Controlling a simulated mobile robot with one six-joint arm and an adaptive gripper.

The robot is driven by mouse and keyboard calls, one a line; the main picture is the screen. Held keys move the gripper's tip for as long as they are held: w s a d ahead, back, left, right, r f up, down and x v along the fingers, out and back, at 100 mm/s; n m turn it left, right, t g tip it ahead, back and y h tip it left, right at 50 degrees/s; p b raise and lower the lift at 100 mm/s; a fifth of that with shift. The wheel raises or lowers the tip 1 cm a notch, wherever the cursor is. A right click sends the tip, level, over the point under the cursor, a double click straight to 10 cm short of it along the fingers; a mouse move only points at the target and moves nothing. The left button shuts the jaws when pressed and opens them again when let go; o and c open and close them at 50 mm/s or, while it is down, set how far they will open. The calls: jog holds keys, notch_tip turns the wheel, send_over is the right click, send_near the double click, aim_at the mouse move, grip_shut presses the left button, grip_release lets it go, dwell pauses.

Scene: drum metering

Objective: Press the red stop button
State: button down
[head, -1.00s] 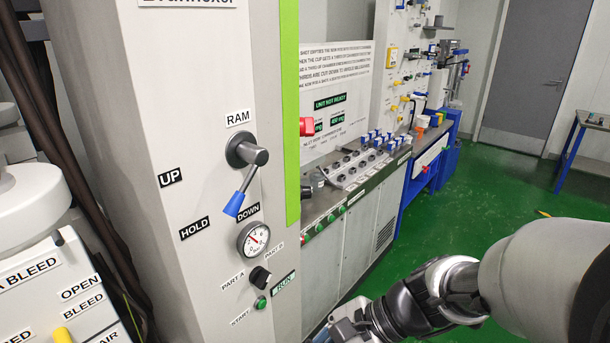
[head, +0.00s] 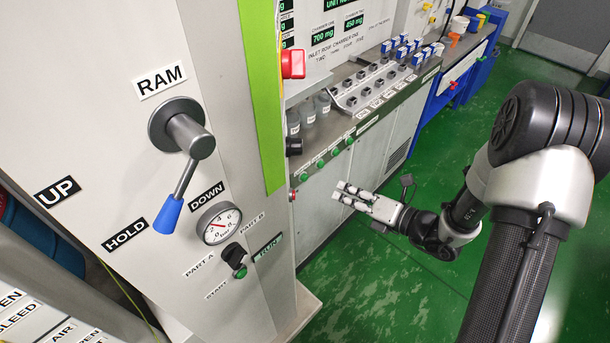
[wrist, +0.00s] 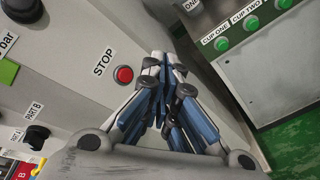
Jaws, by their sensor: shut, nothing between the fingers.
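The red stop button (wrist: 124,74) shows in the wrist view on the pale machine face, beside a STOP label (wrist: 104,56). In the head view, a small red button (head: 293,195) at the right edge of the ram column looks like the same one, seen side-on. My gripper (head: 345,194) is shut and empty, to the right of that button and apart from it. In the wrist view my gripper's fingertips (wrist: 165,65) point up the picture, just right of the button. The button is not covered, and I cannot judge the gap in depth.
A bigger red knob (head: 293,65) sticks out higher on the column's edge. The ram lever (head: 182,180), gauge (head: 219,224) and green start button (head: 240,271) are on the column front. A bench (head: 380,100) with green buttons stands behind. The green floor (head: 400,290) is open.

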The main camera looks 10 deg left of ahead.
aim_at(293, 195)
jog(key=shift+w+d+f+m+t, duration=0.15)
jog(key=shift+w+d+f+m, duration=0.15)
jog(key=shift+w, duration=0.1)
jog(key=shift+w+d+f+m+t, duration=0.15)
jog(key=shift+w+d+m, duration=0.15)
jog(key=shift+w, duration=0.1)
jog(key=shift+a, duration=0.15)
jog(key=s+a+b, duration=0.1)
jog(key=a, duration=0.7)
jog(key=shift+a, duration=0.3)
jog(key=shift+s+a, duration=0.1)
dwell(0.8)
jog(key=shift+a, duration=0.3)
